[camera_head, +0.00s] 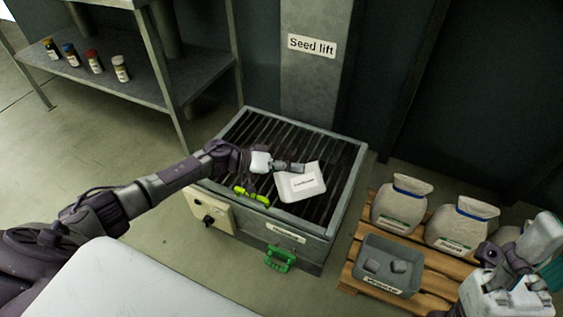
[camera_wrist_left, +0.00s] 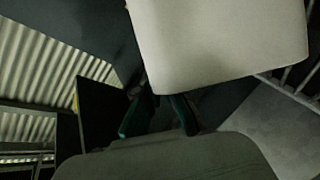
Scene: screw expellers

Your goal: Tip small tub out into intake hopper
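The small tub (camera_head: 302,184) is white with a printed label. It is held over the barred grate of the intake hopper (camera_head: 262,134), tilted so its labelled side faces up to the head camera. Its opening and contents are hidden. My left gripper (camera_head: 290,167) reaches in from the left and is shut on the tub's edge. In the left wrist view the tub (camera_wrist_left: 222,45) fills the upper right, just past the dark teal fingers (camera_wrist_left: 162,108). My right gripper (camera_head: 500,284) is at the lower right, partly hidden by its own arm; its fingers are unclear.
A pallet (camera_head: 348,268) at the right carries several sacks (camera_head: 400,203) and a grey bin (camera_head: 371,274) with blocks inside. A green handle (camera_head: 280,259) sticks out low on the hopper's front. A shelf (camera_head: 150,82) with several small bottles stands behind left.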

